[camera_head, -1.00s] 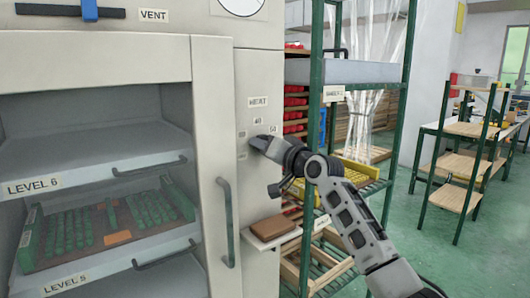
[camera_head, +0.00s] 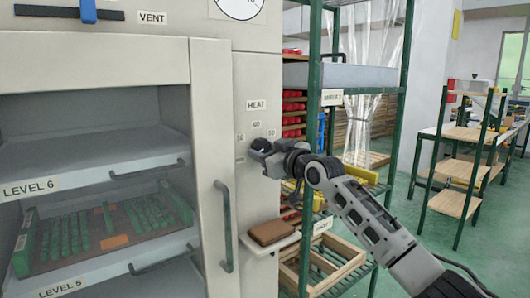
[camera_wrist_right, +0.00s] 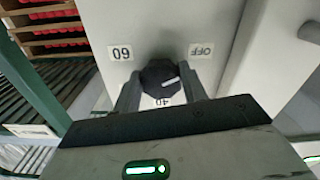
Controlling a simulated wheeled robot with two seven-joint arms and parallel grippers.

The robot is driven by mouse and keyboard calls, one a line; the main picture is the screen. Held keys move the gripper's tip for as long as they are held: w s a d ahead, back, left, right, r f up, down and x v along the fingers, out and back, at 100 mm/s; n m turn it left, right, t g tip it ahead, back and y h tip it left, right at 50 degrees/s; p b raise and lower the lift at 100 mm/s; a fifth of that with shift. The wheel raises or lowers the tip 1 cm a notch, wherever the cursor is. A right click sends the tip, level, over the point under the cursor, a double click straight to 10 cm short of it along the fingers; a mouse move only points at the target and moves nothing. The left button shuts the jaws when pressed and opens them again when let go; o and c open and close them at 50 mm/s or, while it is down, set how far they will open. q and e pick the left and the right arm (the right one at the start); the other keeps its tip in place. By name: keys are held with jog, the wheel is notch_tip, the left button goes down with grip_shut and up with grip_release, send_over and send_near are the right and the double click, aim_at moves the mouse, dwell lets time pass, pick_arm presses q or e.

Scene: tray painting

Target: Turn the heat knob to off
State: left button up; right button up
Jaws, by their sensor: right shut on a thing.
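The heat knob (camera_head: 260,145) is a dark round knob on the oven's pale front, under the HEAT label (camera_head: 256,105). In the right wrist view the knob (camera_wrist_right: 158,76) has a white pointer mark, aimed to the right between the 40 label and the OFF label (camera_wrist_right: 201,50). The 60 label (camera_wrist_right: 121,53) is on the other side. My right gripper (camera_head: 268,154) is at the knob; in the wrist view its fingers (camera_wrist_right: 160,88) stand on both sides of it, shut on it. My left gripper is not in view.
The open oven chamber with trays (camera_head: 110,235) and a vertical door handle (camera_head: 225,225) are left of the knob. A small ledge with a brown block (camera_head: 273,232) sits below my right gripper. A green-framed shelf rack (camera_head: 398,130) stands close on the right.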

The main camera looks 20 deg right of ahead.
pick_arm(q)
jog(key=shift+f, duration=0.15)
pick_arm(e)
jog(key=shift+n, duration=0.5)
jog(key=o, duration=1)
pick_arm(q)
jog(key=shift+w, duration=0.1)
pick_arm(e)
jog(key=shift+s+d, duration=0.25)
jog(key=shift+s, duration=0.3)
pick_arm(q)
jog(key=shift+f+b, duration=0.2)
jog(key=shift+b, duration=0.6)
pick_arm(e)
jog(key=v, duration=1.5)
jog(key=shift+w, duration=0.1)
